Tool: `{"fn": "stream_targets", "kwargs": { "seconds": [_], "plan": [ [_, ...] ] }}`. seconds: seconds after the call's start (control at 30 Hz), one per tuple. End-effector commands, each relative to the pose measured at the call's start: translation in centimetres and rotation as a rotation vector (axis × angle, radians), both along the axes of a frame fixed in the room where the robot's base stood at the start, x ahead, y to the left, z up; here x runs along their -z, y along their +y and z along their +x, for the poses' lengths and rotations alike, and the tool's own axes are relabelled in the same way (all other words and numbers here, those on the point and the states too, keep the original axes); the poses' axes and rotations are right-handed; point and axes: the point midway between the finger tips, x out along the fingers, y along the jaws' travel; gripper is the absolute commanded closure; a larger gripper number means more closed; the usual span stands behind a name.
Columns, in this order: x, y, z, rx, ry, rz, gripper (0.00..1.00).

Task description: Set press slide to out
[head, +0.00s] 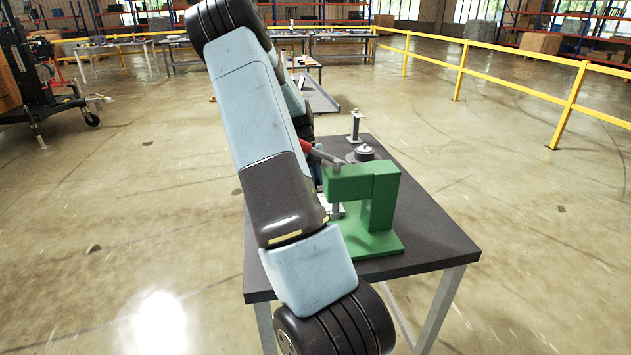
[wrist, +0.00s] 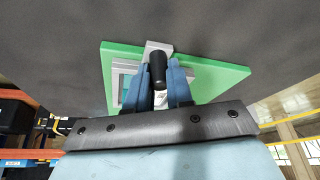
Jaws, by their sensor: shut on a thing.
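The green press (head: 372,205) stands upright on a dark table, with a red-tipped lever at its left. In the wrist view its green base plate (wrist: 215,77) shows, with a light grey slide (wrist: 158,46) on it. A black upright handle (wrist: 158,70) belongs to the slide. My gripper (wrist: 160,74) is shut on this handle, one blue finger on each side. In the head view my arm covers the press's left side, and the slide and gripper are mostly hidden. I cannot tell exactly how far out the slide is.
The dark table (head: 425,238) has bare room right of the press. A round grey part (head: 364,153) and a small grey stand (head: 355,126) are behind the press. A yellow railing (head: 567,105) runs beyond at the right. The floor around is open.

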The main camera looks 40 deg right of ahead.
Motion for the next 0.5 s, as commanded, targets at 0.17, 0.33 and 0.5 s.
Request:
{"fn": "stream_targets", "kwargs": {
  "seconds": [0.17, 0.33, 0.5],
  "plan": [
    [-0.17, -0.19, 0.51, -0.005, -0.012, -0.010, 0.68],
    [-0.14, -0.10, 0.40, -0.005, -0.010, -0.007, 0.68],
    [-0.82, -0.11, 0.68, -0.005, -0.009, -0.006, 0.68]
  ]
}}
